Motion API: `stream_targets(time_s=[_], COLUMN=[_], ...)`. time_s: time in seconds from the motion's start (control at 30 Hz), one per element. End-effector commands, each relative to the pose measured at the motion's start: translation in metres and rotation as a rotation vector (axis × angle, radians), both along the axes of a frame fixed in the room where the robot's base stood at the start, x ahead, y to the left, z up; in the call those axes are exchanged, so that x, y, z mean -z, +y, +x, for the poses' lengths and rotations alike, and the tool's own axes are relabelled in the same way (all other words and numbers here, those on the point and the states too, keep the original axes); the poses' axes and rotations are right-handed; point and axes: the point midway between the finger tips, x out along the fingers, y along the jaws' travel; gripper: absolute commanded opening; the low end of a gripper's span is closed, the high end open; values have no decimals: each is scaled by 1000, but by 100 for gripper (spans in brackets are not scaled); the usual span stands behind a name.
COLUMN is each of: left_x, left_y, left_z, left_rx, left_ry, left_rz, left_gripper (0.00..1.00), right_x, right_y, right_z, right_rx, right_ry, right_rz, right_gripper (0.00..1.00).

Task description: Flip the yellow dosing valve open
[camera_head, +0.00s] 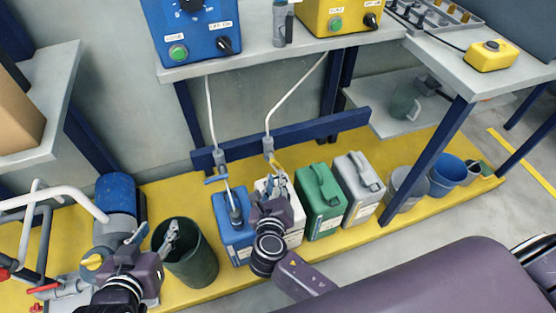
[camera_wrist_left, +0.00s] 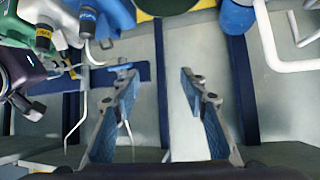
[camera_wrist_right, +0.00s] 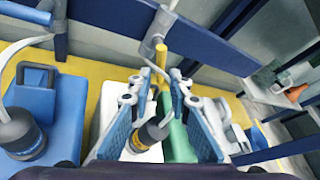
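The yellow dosing valve (camera_head: 276,161) hangs on the right-hand grey line above the white canister (camera_head: 294,230); in the right wrist view its yellow body (camera_wrist_right: 161,54) lies just beyond my fingertips. My right gripper (camera_head: 274,184) is open, just below the valve; the right wrist view shows its fingers (camera_wrist_right: 160,80) apart, with the lower yellow part between or just behind the tips. I cannot tell whether they touch. A blue valve (camera_head: 215,179) sits on the left-hand line above the blue canister (camera_head: 228,212). My left gripper (camera_head: 150,238) is open and empty, near the dark bin.
A dark green bin (camera_head: 195,265) stands left of the blue canister. Green (camera_head: 322,222) and grey (camera_head: 360,200) canisters stand to the right. A dark blue rail (camera_head: 320,125) runs behind the lines. A shelf with blue (camera_head: 198,28) and yellow (camera_head: 338,14) control boxes is above.

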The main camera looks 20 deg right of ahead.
Motion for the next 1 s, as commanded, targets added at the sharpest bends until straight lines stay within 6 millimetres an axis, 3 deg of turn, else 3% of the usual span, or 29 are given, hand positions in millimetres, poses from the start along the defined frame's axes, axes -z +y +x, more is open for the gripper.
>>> stream_targets(time_s=[0.23,0.53,0.8,1.0], left_x=[-23,-81,-128,-146], left_y=[-9,-24,-32,-34], left_z=[20,48,55,55], left_rx=[10,28,41,45], left_ry=[-134,-411,-619,-692], left_rz=[-32,-97,-151,-168], left_gripper=[40,40,40,40], right_x=[7,19,26,27], right_y=[-6,-16,-24,-26], right_z=[14,41,60,66], right_rx=[1,1,0,0], right_ry=[0,1,1,1], right_rz=[-2,0,0,1], right_gripper=[18,18,18,18])
